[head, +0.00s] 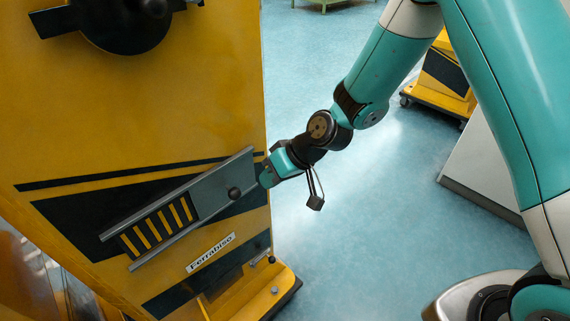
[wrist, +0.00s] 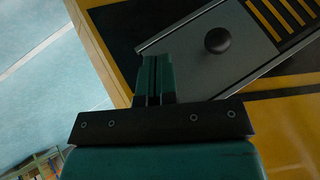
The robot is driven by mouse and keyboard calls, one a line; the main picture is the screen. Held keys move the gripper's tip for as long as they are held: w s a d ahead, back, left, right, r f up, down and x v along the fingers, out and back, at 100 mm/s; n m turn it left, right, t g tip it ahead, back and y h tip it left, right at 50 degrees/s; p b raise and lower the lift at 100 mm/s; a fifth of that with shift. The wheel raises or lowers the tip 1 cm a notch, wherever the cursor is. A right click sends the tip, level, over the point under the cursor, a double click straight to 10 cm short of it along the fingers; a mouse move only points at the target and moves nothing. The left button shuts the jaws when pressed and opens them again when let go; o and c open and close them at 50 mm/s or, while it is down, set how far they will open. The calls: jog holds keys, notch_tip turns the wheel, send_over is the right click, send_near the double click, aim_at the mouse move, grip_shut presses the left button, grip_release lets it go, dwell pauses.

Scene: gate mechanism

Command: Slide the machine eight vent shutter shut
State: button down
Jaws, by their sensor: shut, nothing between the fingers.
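The vent shutter (head: 215,185) is a grey plate with a round dark knob (head: 234,193), set between two tilted rails on the yellow machine (head: 190,110). It sits toward the right, upper end of the rails. The slotted vent (head: 158,226) to its left is uncovered, its yellow bars showing. In the wrist view the shutter (wrist: 200,75) and knob (wrist: 218,40) lie to the right of and beyond my fingers. My gripper (head: 263,174) is at the shutter's right end; its fingers (wrist: 153,62) are together and empty. Whether they touch the shutter, I cannot tell.
A nameplate reading "Ferrabise" (head: 210,252) is below the rails. A dark round fitting (head: 125,20) with arms is high on the panel. The machine's yellow base (head: 245,295) juts out below. Blue floor (head: 350,240) is open to the right; another yellow machine (head: 440,80) stands behind.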

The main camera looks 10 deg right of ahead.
aim_at(251, 185)
jog(key=a, duration=0.2)
jog(key=s+a, duration=0.1)
jog(key=a, duration=0.1)
jog(key=shift+s+a+p, duration=0.15)
jog(key=shift+p, duration=0.25)
jog(key=shift+s, duration=0.1)
